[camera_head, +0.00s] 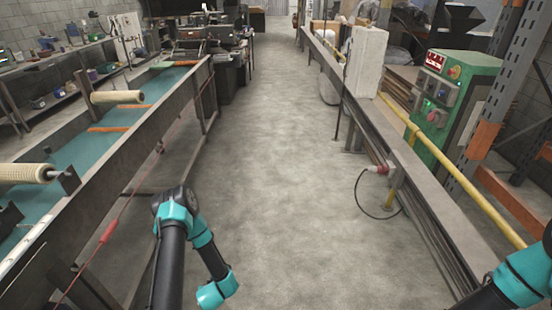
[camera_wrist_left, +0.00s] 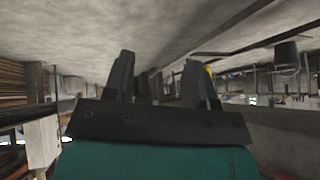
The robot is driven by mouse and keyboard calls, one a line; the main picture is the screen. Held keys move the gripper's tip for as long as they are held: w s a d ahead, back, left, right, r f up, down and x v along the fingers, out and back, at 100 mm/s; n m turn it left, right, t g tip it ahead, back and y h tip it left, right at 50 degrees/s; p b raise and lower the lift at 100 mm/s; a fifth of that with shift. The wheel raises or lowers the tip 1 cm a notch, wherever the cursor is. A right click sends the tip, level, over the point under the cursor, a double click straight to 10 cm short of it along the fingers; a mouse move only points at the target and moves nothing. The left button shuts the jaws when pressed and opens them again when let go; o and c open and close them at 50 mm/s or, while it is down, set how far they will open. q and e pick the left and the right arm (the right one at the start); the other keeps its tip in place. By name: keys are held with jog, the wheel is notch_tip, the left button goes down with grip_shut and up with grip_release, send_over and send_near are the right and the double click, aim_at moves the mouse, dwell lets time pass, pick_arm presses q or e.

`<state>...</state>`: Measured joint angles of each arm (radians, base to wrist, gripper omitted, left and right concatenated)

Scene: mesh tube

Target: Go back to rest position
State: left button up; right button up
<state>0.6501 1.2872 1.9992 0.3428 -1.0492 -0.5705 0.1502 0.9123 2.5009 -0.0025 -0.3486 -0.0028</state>
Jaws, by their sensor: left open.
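My left gripper (camera_wrist_left: 159,62) shows in the left wrist view with its two dark fingers apart and nothing between them. It is open and empty. In the head view my left arm comes up from the bottom, left of centre, over the bare floor, and its gripper is not visible there. My right arm shows only in part at the lower right corner, and its gripper is out of view. Another mesh tube (camera_head: 25,173) sits closer, at the left edge.
A teal conveyor belt (camera_head: 95,150) with a metal frame runs along the left. A long metal rail with a yellow pipe (camera_head: 455,172) runs along the right, beside a green control cabinet (camera_head: 462,105). The concrete floor (camera_head: 280,150) between them is clear.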

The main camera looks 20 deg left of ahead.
pick_arm(q)
jog(key=w+d+r+m+h, duration=0.1)
jog(key=w+d+r+h, duration=0.2)
jog(key=d, duration=0.4)
jog(key=d+r+h, duration=0.2)
jog(key=d+r, duration=0.4)
jog(key=s+d+r+m+g+h, duration=0.1)
jog(key=s+d+r+g+h, duration=0.1)
jog(key=d+r, duration=0.3)
jog(key=s+d+r+m+g+h, duration=0.1)
jog(key=s+d+r+g+h, duration=0.1)
jog(key=s+d+r, duration=0.2)
jog(key=d+r, duration=0.1)
jog(key=d, duration=0.2)
jog(key=shift+s+d+r+m, duration=0.25)
jog(key=shift+s+d+m, duration=0.05)
jog(key=shift+d, duration=0.05)
